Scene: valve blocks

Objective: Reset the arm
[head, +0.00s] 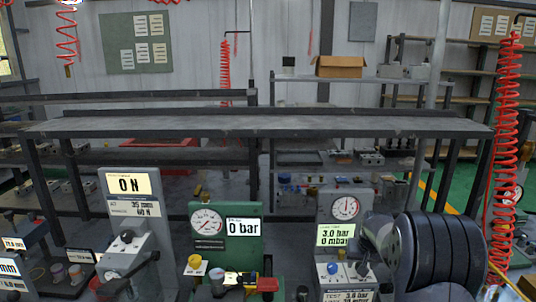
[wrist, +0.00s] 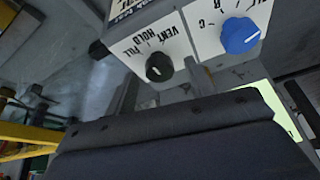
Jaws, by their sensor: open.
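My gripper (wrist: 208,92) is open in the wrist view. Its dark body fills the lower part, with a finger at each side and nothing seen between them. Past it is a white control panel (wrist: 165,45), upside down in this view. The panel has a black knob (wrist: 158,67) marked vent, hold and fill, and a blue knob (wrist: 240,35). I cannot tell whether the gripper touches the panel. In the head view my dark ribbed arm fills the lower right, close to the gauge station (head: 345,207) reading 3.0 bar and 0 mbar. The fingertips are not clear there.
A green gauge station (head: 250,208) reading 0 bar stands left of the arm. Farther left is a grey stand (head: 130,212) reading 0 N. A long grey bench (head: 260,125) runs behind. A red coiled hose (head: 506,120) hangs at the right.

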